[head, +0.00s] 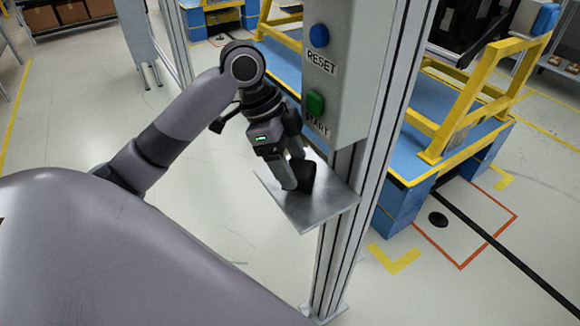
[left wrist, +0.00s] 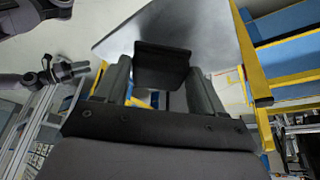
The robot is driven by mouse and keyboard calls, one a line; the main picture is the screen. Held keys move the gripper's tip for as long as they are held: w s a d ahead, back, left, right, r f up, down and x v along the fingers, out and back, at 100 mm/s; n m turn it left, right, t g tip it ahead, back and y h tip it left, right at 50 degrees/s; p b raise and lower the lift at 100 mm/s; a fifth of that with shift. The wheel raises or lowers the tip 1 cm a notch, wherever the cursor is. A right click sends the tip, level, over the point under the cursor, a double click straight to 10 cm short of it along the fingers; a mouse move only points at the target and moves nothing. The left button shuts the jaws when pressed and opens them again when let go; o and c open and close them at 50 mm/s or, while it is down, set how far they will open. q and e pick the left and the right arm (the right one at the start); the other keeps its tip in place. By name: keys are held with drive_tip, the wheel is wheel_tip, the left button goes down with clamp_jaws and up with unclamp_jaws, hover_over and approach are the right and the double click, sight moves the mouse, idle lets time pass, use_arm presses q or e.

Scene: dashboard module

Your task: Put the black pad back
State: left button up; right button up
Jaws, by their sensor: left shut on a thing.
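The black pad (head: 306,178) is a small dark block at a flat metal shelf (head: 318,208) on the post. My left gripper (head: 297,178) reaches down to the shelf from the left and is shut on the pad. In the left wrist view the pad (left wrist: 162,66) sits between the two fingers, with the bare metal shelf (left wrist: 190,25) beyond it. I cannot tell whether the pad touches the shelf. What looks like my right gripper (left wrist: 78,68) shows small at the left of the wrist view; its jaws are too small to read.
A grey control box with a blue RESET button (head: 319,36) and a green START button (head: 315,103) hangs just above the shelf on an aluminium post (head: 350,215). A blue workbench with yellow frames (head: 455,120) stands at the right. Open floor lies left of the post.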

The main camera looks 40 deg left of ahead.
use_arm(q)
drive_tip(key=shift+f, duration=0.95)
drive_tip(key=o, duration=1)
drive_tip(key=p+v, duration=0.1)
drive_tip(key=v, duration=1.1)
drive_tip(key=shift+p, duration=0.3)
drive_tip(key=shift+s+a, duration=0.1)
